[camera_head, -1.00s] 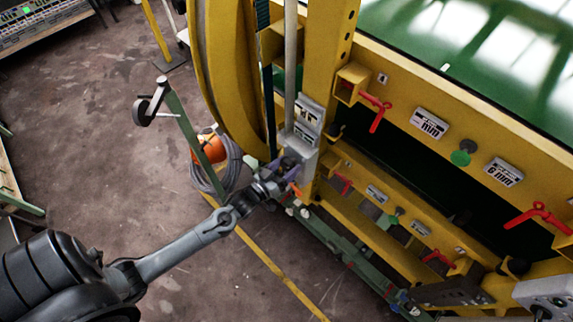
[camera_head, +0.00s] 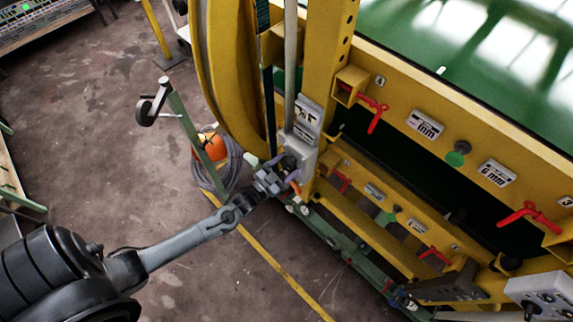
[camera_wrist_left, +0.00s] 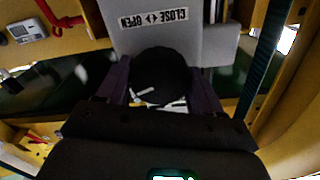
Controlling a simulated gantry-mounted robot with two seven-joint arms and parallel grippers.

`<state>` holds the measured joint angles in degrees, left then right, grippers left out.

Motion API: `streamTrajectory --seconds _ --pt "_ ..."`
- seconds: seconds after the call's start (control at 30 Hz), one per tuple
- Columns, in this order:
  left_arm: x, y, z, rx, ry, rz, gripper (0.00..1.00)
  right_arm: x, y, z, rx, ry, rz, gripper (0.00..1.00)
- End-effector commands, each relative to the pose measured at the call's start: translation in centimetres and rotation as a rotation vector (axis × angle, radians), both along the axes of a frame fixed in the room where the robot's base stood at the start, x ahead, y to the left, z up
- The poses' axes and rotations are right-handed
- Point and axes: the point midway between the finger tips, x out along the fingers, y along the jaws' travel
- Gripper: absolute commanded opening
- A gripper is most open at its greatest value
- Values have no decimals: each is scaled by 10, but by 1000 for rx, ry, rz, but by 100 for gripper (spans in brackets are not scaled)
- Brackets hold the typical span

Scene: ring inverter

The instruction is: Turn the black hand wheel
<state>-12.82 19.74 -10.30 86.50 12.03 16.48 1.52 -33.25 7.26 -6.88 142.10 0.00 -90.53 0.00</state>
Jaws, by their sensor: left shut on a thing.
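The black hand wheel (camera_wrist_left: 160,74) sits below a grey plate marked CLOSE and OPEN (camera_wrist_left: 158,20) in the left wrist view. My left gripper (camera_head: 288,170) is at the grey housing (camera_head: 305,128) on the yellow upright in the head view. Its two dark purple fingers stand on either side of the wheel in the left wrist view (camera_wrist_left: 161,88), shut on it. In the head view the gripper mostly hides the wheel. My right gripper does not show.
The yellow frame (camera_head: 325,85) rises close beside the gripper. Red levers (camera_head: 375,112) and labels line the beam at the right. A green post (camera_head: 192,132) stands left of the gripper, near a coiled grey hose (camera_head: 228,172). The floor at left is open.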

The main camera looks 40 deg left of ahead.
Motion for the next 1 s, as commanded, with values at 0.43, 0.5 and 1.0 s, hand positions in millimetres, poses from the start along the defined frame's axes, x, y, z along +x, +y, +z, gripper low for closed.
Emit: streamTrajectory --seconds 0.43,0.5,1.0 --pt "0 0 0 8 -1 0 68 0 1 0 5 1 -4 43" --pt "0 0 0 7 -1 0 79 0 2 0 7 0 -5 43" --pt "-6 0 -1 6 1 -1 91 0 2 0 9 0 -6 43"
